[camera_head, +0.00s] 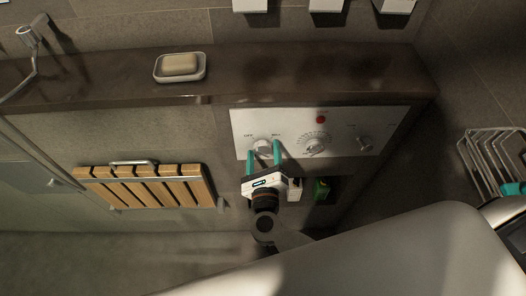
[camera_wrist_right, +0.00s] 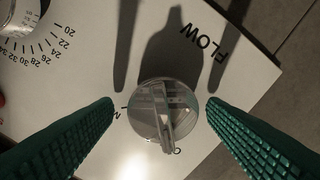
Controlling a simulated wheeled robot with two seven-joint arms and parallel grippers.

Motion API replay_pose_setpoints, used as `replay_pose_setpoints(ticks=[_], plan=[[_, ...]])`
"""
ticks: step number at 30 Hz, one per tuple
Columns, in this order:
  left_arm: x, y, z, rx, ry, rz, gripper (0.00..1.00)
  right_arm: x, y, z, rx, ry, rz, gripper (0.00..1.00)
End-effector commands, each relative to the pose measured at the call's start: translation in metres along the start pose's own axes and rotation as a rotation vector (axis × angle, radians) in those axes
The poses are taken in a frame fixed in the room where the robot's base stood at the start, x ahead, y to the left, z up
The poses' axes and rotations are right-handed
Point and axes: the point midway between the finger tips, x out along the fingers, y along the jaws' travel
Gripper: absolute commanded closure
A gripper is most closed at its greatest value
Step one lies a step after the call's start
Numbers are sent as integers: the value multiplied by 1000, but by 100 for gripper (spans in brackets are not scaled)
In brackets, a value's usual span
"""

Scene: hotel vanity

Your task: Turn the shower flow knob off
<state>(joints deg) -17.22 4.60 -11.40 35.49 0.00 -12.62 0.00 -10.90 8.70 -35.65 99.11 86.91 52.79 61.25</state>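The flow knob (camera_head: 262,147) is a round, clear-looking knob at the left end of the white control panel (camera_head: 340,117). In the right wrist view the knob (camera_wrist_right: 163,112) lies below the word FLOW, its raised grip bar running nearly upright, tilted slightly. Other lettering around it is partly hidden. My right gripper (camera_head: 264,152) is open at the panel, its two teal fingers on either side of the knob. In the wrist view a gap shows between each fingertip (camera_wrist_right: 160,103) and the knob.
A numbered dial (camera_head: 315,146) and another knob (camera_head: 364,143) sit to the right on the panel. A soap dish (camera_head: 180,66) stands on the dark ledge (camera_head: 110,87) above. A wooden slatted seat (camera_head: 150,183) is at left, a wire rack (camera_head: 484,160) at right.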

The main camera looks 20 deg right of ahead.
Motion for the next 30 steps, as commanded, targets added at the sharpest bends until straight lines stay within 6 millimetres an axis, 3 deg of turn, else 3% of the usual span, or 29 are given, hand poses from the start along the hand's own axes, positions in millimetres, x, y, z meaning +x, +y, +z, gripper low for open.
replay_pose_setpoints(ticks=[8, 21, 30], plan=[[2, 0, 0, 0, 0, 0, 64, -9, -1, 1, 2, -1, -3, 34], [22, -1, -1, 1, -1, 0, 64, -94, 0, 2, 2, -3, -2, 34], [26, -1, -2, 2, -2, -1, 64, -120, 1, -1, 1, -1, 1, 34]])
